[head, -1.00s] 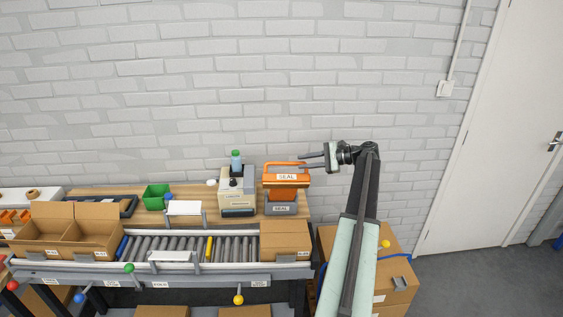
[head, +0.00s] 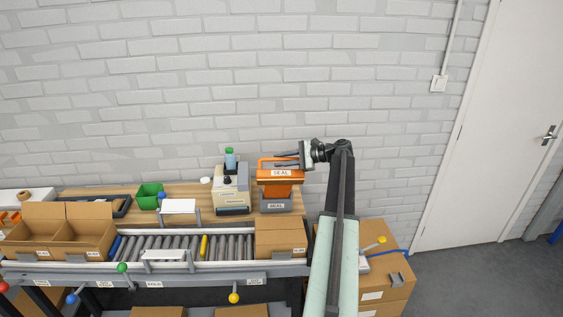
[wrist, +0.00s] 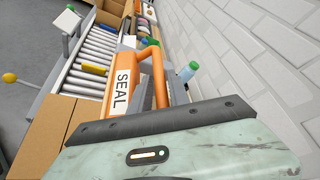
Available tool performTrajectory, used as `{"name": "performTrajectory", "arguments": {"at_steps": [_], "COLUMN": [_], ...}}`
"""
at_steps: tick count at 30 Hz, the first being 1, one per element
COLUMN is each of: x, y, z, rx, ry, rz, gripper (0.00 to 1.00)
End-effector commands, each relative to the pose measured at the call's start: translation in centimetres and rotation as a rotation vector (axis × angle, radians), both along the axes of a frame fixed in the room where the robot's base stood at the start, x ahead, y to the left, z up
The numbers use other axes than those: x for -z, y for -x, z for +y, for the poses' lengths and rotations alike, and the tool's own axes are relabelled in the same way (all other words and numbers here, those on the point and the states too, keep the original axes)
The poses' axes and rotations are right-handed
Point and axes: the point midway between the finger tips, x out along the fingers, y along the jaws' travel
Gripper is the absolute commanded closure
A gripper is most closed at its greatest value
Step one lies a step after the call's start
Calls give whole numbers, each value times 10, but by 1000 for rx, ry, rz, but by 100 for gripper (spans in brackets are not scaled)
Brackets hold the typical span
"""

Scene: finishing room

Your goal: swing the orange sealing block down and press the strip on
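The orange sealing block (head: 281,180) with a white SEAL label stands raised over its grey base (head: 276,205) at the back right of the bench. Its orange handle loop stands on top; in the wrist view the handle (wrist: 158,75) and the labelled block (wrist: 119,92) fill the middle. My gripper (head: 284,160) reaches in from the right at handle height. Its fingers look apart, with the handle close to or between them; I cannot tell whether they touch it. The strip cannot be made out.
A cream machine (head: 232,190) with a green-capped bottle (head: 230,158) stands just left of the block. A closed carton (head: 280,238) sits in front on the roller conveyor (head: 180,247). The brick wall is close behind. Stacked cartons (head: 372,285) stand at the right.

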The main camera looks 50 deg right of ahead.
Motion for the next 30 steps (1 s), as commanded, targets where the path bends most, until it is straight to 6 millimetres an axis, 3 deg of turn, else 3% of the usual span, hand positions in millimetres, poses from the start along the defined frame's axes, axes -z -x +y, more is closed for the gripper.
{"name": "performTrajectory", "arguments": {"at_steps": [1,2,30], "x": [0,0,0], "y": [0,0,0], "z": [0,0,0], "rx": [0,0,-1], "ry": [0,0,0], "rz": [0,0,0], "gripper": [93,100,100]}}
